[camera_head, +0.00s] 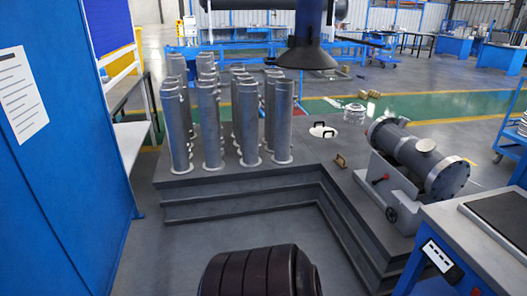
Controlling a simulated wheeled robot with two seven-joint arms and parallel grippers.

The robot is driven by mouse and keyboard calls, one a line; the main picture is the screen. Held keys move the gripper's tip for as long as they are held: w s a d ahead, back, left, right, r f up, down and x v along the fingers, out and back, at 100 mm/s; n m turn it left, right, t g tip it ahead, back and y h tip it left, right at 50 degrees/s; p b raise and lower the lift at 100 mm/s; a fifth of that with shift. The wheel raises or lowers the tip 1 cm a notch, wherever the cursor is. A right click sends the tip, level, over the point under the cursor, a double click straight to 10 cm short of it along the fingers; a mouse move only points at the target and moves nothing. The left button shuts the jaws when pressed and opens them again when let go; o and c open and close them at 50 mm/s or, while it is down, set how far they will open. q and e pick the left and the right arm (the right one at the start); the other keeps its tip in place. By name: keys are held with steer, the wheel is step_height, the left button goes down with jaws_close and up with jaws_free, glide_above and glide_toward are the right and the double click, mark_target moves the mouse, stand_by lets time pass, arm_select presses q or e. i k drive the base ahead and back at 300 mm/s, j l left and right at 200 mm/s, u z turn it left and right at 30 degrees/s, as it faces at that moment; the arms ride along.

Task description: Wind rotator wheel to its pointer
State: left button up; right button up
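A grey flanged shell (408,152) lies on its side on a grey rotator stand (385,190) at the right of the head view. A small dark wheel (391,214) sits low on the stand's near face. A small red-tipped part (381,179) sticks out higher on that face; I cannot tell whether it is the pointer. The wheel's marks and its angle are too small to read. Neither of my grippers is in view, and nothing touches the wheel.
Several upright grey flanged pipes (210,125) stand on a stepped dark platform (235,185). A blue workbench (465,235) stands close at the right, near the wheel. A blue cabinet (60,180) fills the left. A dark hood (307,55) hangs at top.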

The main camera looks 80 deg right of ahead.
mark_target(391, 215)
steer(key=z, duration=3.85)
steer(key=i+j, duration=0.35)
steer(key=i+j+z, duration=0.15)
steer(key=i+j, duration=0.15)
steer(key=j, duration=0.15)
